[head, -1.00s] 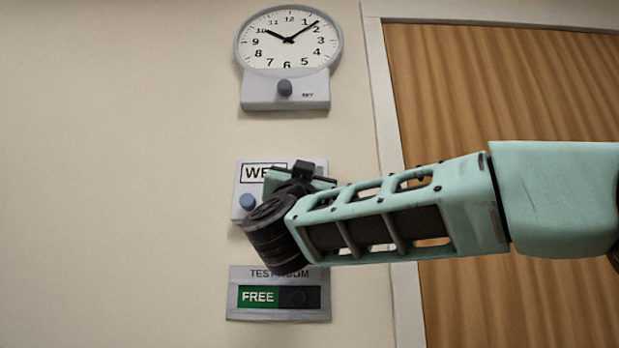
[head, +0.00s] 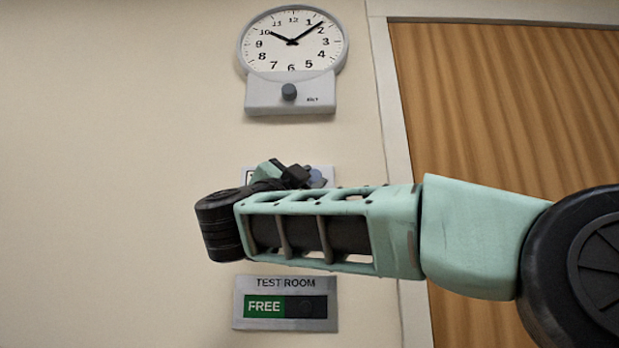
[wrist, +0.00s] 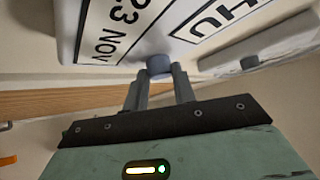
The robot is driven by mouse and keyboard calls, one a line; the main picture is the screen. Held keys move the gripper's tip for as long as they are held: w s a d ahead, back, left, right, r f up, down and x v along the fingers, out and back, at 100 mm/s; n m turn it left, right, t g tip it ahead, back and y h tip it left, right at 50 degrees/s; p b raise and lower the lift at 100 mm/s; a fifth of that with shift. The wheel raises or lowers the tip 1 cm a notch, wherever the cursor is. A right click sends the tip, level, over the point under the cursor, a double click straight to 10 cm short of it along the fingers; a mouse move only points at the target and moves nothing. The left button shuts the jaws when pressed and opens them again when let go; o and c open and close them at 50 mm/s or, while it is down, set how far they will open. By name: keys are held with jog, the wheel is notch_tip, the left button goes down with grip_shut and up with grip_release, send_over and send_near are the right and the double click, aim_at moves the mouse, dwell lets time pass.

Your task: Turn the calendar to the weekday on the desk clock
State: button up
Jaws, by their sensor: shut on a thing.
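The calendar (head: 249,176) is a white wall unit, mostly hidden behind my arm in the head view. In the wrist view the calendar (wrist: 160,40) fills the top, tilted, with a date window reading "23 NOV" (wrist: 118,28) and a weekday window (wrist: 225,15) showing "HU", its first letter cut off. My gripper (wrist: 160,84) is shut on a grey-blue knob (wrist: 159,65) on the calendar's face; in the head view my gripper (head: 303,176) is at the calendar's right part. The round wall clock (head: 292,42) reads about 10:08; I see no weekday on it and no desk clock.
A dark knob (head: 289,92) sits on the grey panel under the clock. A "TEST ROOM" sign (head: 286,283) reading "FREE" hangs below the calendar. A wooden door (head: 480,100) in a pale frame is at right. The wall at left is bare.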

jog(key=o, duration=1)
jog(key=b+v, duration=0.4)
jog(key=v, duration=1.3)
jog(key=shift+s+a, duration=0.1)
